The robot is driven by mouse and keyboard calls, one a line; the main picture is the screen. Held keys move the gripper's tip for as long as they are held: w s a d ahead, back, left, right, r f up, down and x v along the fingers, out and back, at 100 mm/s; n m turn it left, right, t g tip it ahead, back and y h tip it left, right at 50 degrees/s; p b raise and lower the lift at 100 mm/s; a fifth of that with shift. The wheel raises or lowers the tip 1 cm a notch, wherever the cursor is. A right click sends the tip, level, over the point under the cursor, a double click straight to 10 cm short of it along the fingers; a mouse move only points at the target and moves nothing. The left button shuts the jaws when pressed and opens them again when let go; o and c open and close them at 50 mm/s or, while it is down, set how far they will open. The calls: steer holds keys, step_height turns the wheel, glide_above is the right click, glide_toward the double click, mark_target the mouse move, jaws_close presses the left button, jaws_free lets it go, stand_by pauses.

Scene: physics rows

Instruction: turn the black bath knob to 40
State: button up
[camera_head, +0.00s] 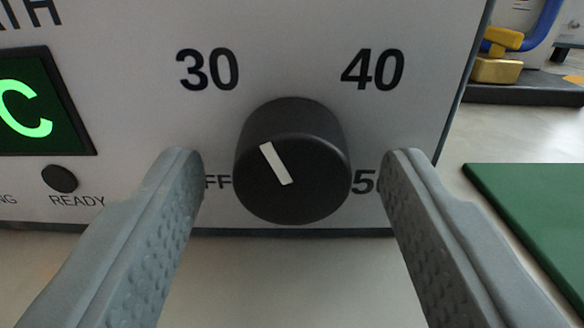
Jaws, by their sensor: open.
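The black bath knob (292,160) sits on the light grey front panel (290,40), in the middle of the view. Its white pointer line slants up and to the left, toward the 30 mark (208,70). The 40 mark (373,69) is at the upper right of the knob. OFF at the left and 50 at the right are partly hidden by my fingers. My gripper (293,165) is open, with one finger on each side of the knob. Gaps show between both fingers and the knob.
A green display (45,104) and a dark READY light (60,179) are at the left of the panel. A green mat (540,215) lies on the table at the right. A brass and blue object (497,68) stands on a dark base behind. Bare table shows below the panel.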

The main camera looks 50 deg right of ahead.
steer(key=c, duration=1)
steer(key=shift+m, duration=2.9)
steer(key=o, duration=1)
steer(key=shift+a, duration=0.1)
steer(key=v, duration=1.7)
